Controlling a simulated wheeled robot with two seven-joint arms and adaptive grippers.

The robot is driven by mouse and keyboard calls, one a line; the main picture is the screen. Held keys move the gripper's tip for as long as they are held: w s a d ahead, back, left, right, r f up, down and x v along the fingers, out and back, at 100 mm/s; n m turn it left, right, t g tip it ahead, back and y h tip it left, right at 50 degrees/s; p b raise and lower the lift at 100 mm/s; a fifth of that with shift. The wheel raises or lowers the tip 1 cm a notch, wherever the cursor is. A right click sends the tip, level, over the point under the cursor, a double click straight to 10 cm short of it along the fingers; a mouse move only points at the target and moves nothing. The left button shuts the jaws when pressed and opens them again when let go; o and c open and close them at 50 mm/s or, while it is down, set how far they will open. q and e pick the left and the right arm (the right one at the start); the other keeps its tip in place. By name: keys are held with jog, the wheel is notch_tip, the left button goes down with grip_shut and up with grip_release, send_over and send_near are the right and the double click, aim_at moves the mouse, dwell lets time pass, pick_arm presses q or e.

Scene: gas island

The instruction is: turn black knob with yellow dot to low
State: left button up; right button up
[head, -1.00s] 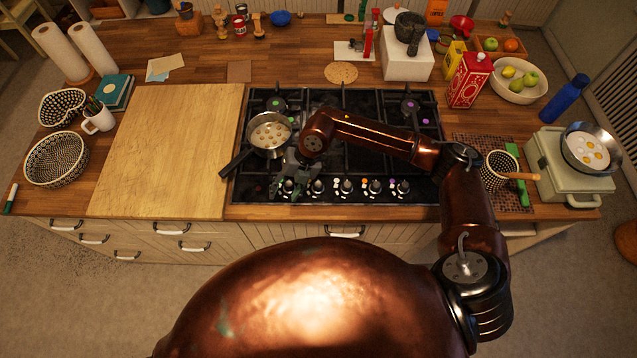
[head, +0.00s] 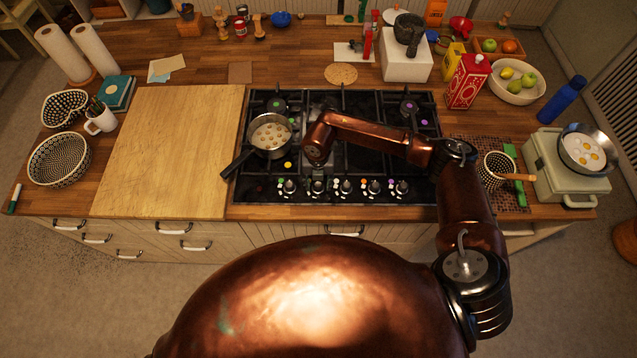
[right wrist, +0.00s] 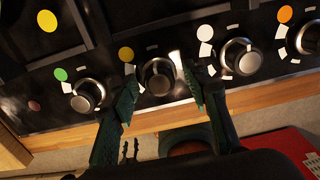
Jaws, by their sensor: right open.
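The black knob with the yellow dot (right wrist: 158,77) is in the middle of the right wrist view, with a silver-rimmed face. Its yellow dot (right wrist: 127,53) is just up and left of it, and white scale marks surround it. I cannot tell its exact setting. My right gripper (right wrist: 160,82) is open, its dark green fingers on either side of this knob; I cannot tell whether they touch it. In the head view my right gripper (head: 318,178) is small and dark at the stove's front row of knobs, below my copper wrist. My left gripper is not in view.
Neighbouring knobs sit close by: the green-dot knob (right wrist: 86,96) on the left, the white-dot knob (right wrist: 242,57) on the right. A pan (head: 269,136) with pale round pieces stands on the hob, its handle pointing left-down. A wooden board (head: 170,150) lies left of the hob.

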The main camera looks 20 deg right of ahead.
jog(key=shift+c, duration=0.5)
jog(key=c, duration=1.1)
jog(key=shift+o, duration=0.2)
